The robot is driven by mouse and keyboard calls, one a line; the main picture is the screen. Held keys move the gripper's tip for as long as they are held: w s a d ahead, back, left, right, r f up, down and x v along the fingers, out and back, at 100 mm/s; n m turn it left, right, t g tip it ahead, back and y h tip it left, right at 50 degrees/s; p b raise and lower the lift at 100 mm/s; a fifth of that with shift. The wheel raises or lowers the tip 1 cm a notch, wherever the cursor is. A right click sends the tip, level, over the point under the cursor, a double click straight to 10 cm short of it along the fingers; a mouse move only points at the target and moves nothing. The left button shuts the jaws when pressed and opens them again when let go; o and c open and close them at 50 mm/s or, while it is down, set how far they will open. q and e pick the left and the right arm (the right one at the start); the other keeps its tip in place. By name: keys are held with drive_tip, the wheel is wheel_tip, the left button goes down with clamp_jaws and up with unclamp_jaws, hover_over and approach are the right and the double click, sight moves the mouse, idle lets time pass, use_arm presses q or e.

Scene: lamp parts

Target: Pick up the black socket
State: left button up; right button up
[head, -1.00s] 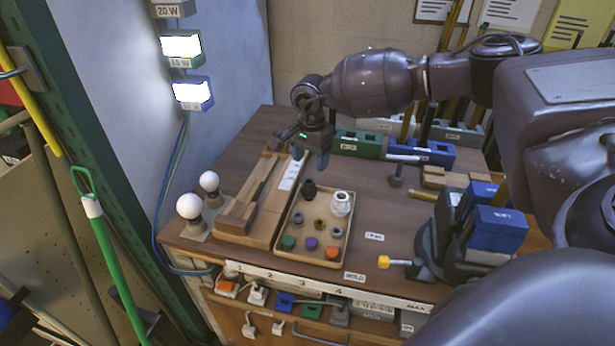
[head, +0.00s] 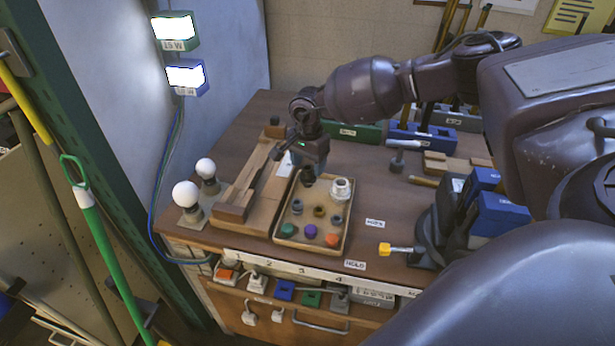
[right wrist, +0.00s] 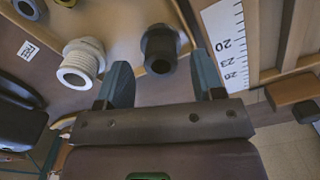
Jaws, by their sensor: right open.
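The black socket (head: 308,180) stands at the back left of the tan tray (head: 277,236), partly hidden by my right gripper (head: 308,163). In the right wrist view the black socket (right wrist: 160,50) shows its round hollow end, just beyond and between the two fingertips. My right gripper (right wrist: 160,75) is open and points down at it, with nothing between its fingers. The white socket (head: 341,188) stands beside it in the tray; it also shows in the right wrist view (right wrist: 82,62). My left gripper is not in view.
The tray also holds small rings and green, purple and orange caps (head: 332,240). A wooden fixture (head: 245,185) with a ruler strip lies left of it, and two bulbs (head: 187,194) farther left. A blue-and-black vise (head: 440,225) stands at right.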

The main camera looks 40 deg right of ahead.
sight(308, 172)
wheel_tip(308, 172, down, 3)
drive_tip(key=shift+f, duration=0.2)
drive_tip(key=shift+r, duration=0.1)
drive_tip(key=c, duration=0.7)
